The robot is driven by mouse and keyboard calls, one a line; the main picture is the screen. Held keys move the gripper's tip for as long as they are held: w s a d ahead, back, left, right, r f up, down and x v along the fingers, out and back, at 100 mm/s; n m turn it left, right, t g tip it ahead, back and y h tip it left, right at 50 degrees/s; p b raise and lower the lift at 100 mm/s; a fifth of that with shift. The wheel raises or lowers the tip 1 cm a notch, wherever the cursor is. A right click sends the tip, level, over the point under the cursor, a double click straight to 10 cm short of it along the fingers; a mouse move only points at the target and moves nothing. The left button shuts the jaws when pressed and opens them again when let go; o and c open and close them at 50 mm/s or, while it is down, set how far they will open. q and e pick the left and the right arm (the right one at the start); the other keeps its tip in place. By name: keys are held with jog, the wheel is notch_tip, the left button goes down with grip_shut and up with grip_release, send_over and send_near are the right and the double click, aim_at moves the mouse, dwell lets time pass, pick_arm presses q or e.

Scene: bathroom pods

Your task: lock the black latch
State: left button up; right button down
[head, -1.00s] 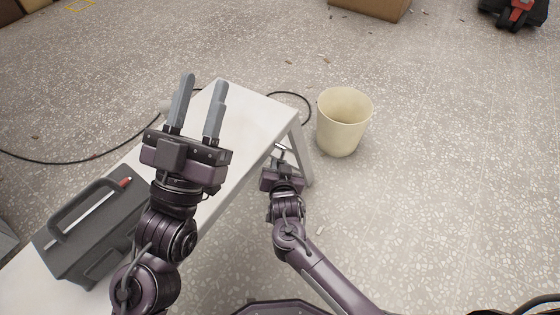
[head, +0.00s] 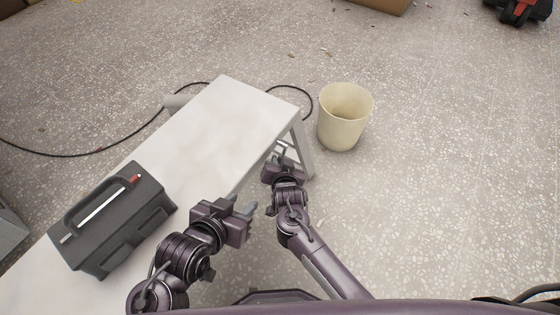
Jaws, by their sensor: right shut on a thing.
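I cannot make out a black latch in the head view. My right gripper (head: 281,152) reaches in at the near right end of a white bench (head: 235,105), beside its leg. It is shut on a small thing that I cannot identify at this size. My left gripper (head: 246,206) is low, just off the bench's near long edge. Its two fingers point right, apart with nothing between them.
A dark grey toolbox (head: 112,228) with a handle and a red-tipped tool on top stands on the bench at left. A cream bin (head: 343,118) stands on the floor right of the bench. A black cable (head: 70,155) runs behind.

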pick_arm(q)
jog(key=shift+s+f, duration=0.1)
jog(key=shift+f, duration=0.05)
pick_arm(e)
jog(key=c, duration=1.3)
grip_release()
pick_arm(q)
jog(key=s+a+f+g+y+p, duration=0.2)
jog(key=s+a+f+g+p, duration=0.1)
jog(key=s, duration=0.4)
jog(key=shift+a+f+g, duration=0.45)
jog(key=shift+f+g, duration=0.75)
jog(key=shift+f, duration=0.1)
pick_arm(e)
jog(key=shift+v, duration=3.9)
pick_arm(q)
jog(key=shift+y, duration=0.3)
